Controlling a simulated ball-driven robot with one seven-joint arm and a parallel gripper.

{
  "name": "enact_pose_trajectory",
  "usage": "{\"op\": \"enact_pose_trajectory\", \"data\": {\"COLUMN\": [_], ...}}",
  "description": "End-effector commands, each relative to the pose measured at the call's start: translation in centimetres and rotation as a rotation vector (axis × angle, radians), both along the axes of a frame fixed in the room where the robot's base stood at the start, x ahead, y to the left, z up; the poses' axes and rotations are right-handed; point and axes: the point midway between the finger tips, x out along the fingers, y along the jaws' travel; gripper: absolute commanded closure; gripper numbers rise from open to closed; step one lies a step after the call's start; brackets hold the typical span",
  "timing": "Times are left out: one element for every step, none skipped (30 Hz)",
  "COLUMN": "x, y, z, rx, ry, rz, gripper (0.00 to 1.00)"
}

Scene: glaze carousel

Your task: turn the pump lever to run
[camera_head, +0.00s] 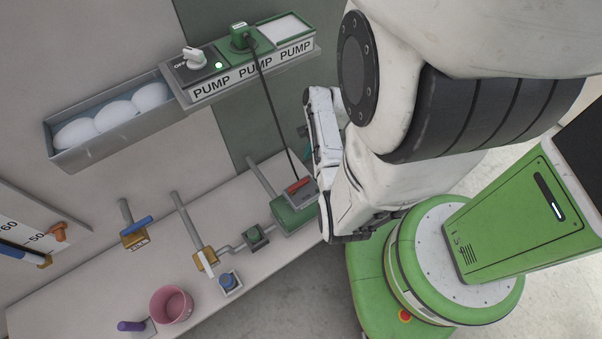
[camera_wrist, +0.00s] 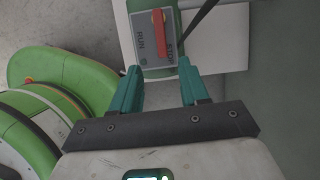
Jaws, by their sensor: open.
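The pump (camera_head: 293,214) is a green box on the bench, with a grey plate on top. Its red lever (camera_head: 298,184) lies across that plate. In the wrist view the red lever (camera_wrist: 160,36) runs up and down the picture on the grey plate (camera_wrist: 143,47), with RUN printed left of it and STOP at its right. My gripper (camera_wrist: 158,70) is open, its two teal fingers at the near edge of the plate. The lever lies ahead of the gap between them, and nothing is held. In the head view my arm hides most of the gripper.
A black cable (camera_head: 268,110) runs from the green wall plug (camera_head: 242,38) down to the pump and passes near my right finger. A white knob (camera_head: 194,56) marked OFF sits beside a green light. Pipes with valves and a pink bucket (camera_head: 171,304) stand further left on the bench.

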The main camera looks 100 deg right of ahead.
Motion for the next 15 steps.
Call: {"op": "enact_pose_trajectory", "data": {"x": [-0.4, -0.5, -0.5, -0.4, -0.3, -0.1, 0.0, 0.1, 0.4, 0.5, 0.7, 1.0, 1.2, 1.4, 1.7], "y": [-0.1, -0.1, -0.1, -0.1, 0.0, 0.1, 0.2, 0.3, 0.4, 0.5, 0.6, 0.8, 0.9, 1.0, 1.1], "z": [-0.2, -0.3, -0.5, -0.7, -1.0, -1.4, -1.8, -2.3, -2.9, -3.4, -4.0, -4.7, -5.2, -5.7, -6.4], "rx": [0.005, 0.008, 0.009, 0.010, 0.010, 0.010, 0.011, 0.011, 0.012, 0.012, 0.011, 0.012, 0.011, 0.012, 0.010], "ry": [-0.002, -0.003, -0.003, -0.003, -0.003, -0.003, -0.003, -0.003, -0.003, -0.003, -0.003, -0.003, -0.002, -0.003, -0.003], "rz": [-0.021, -0.029, -0.034, -0.036, -0.036, -0.035, -0.034, -0.034, -0.033, -0.033, -0.033, -0.032, -0.032, -0.032, -0.031], "gripper": [0.55, 0.55, 0.55, 0.55, 0.55, 0.55, 0.55, 0.55, 0.55, 0.55, 0.55, 0.55, 0.55, 0.55, 0.55]}}
